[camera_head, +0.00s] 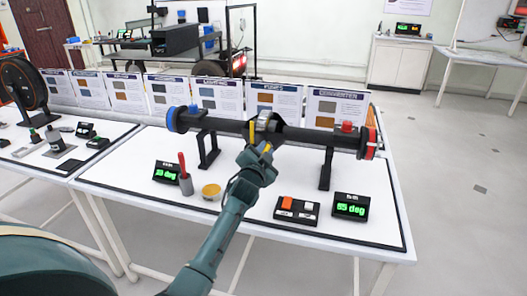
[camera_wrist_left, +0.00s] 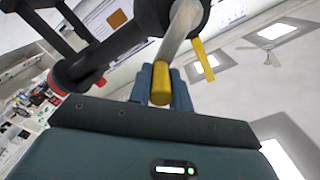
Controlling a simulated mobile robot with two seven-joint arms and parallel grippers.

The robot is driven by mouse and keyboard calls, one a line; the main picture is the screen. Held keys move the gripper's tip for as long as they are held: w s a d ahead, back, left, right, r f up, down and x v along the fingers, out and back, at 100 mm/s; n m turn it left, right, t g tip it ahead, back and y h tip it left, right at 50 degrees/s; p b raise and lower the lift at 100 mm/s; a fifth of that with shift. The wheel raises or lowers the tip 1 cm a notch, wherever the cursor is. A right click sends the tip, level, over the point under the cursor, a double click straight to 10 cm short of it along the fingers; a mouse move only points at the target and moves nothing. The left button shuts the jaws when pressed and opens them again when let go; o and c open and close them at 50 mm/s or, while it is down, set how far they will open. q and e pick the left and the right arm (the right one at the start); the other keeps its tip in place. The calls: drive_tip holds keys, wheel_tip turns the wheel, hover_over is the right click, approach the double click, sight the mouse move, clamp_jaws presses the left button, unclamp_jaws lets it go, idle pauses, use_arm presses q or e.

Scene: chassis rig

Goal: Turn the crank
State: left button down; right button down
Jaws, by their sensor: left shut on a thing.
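The crank (camera_head: 267,121) sits at the middle of a long black axle tube. In the left wrist view its silver arm (camera_wrist_left: 183,26) ends in a yellow handle (camera_wrist_left: 160,86). My left gripper (camera_head: 262,158) is at the crank, in front of the tube. Its blue-grey fingers (camera_wrist_left: 161,88) are shut around the yellow handle. A flat yellow pointer (camera_wrist_left: 203,59) hangs beside the crank and shows in the head view too (camera_head: 252,133). My right gripper is not in view.
The tube (camera_head: 315,136) rests on two black stands, with a blue left end (camera_head: 172,119) and a red right end (camera_head: 370,144). Two green degree displays (camera_head: 166,172) (camera_head: 350,206), a switch box (camera_head: 297,210), a yellow tin (camera_head: 211,192) and a red-handled tool (camera_head: 184,175) stand in front. Poster boards stand behind.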

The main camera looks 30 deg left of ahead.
use_arm(q)
drive_tip(key=shift+f, duration=0.1)
idle(0.3)
drive_tip(key=c, duration=1.3)
unclamp_jaws()
drive_tip(key=v, duration=1.3)
drive_tip(key=shift+d, duration=0.1)
